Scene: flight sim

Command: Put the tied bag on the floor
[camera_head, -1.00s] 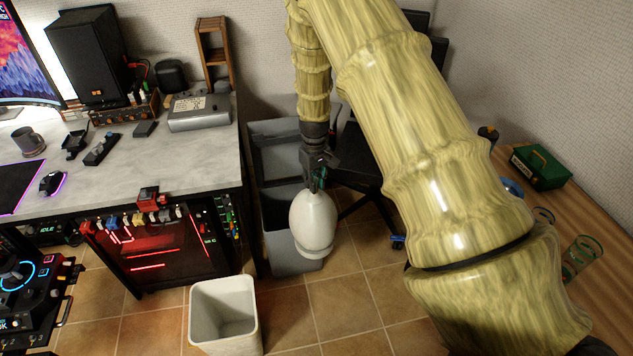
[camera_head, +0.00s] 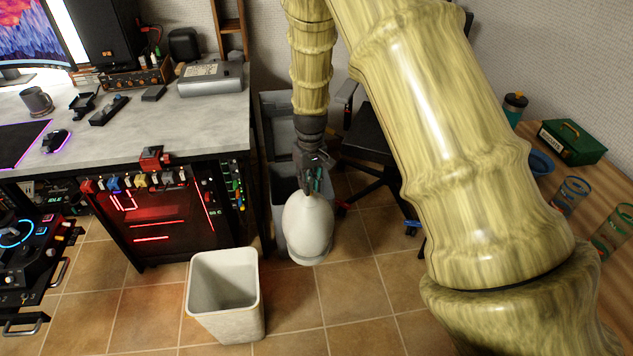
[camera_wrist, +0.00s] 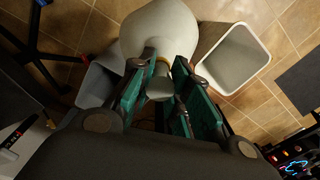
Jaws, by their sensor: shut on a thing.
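The tied bag (camera_head: 308,229) is white and rounded, with its narrow neck at the top. My gripper (camera_head: 314,180) is shut on that neck, and the bag hangs upright below it. In the wrist view the bag (camera_wrist: 160,32) bulges out beyond the green fingers of my gripper (camera_wrist: 165,85), with the tied neck between them. The tiled floor (camera_head: 290,300) shows around and below the bag. I cannot tell for sure whether the bag's bottom touches the floor.
An empty white bin (camera_head: 225,300) stands left of the bag. Grey bins (camera_head: 280,115) stand behind it beside the desk (camera_head: 130,120). A black chair (camera_head: 370,140) is behind right. A wooden table (camera_head: 600,190) is at the right. Open tiles lie in front of the bag.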

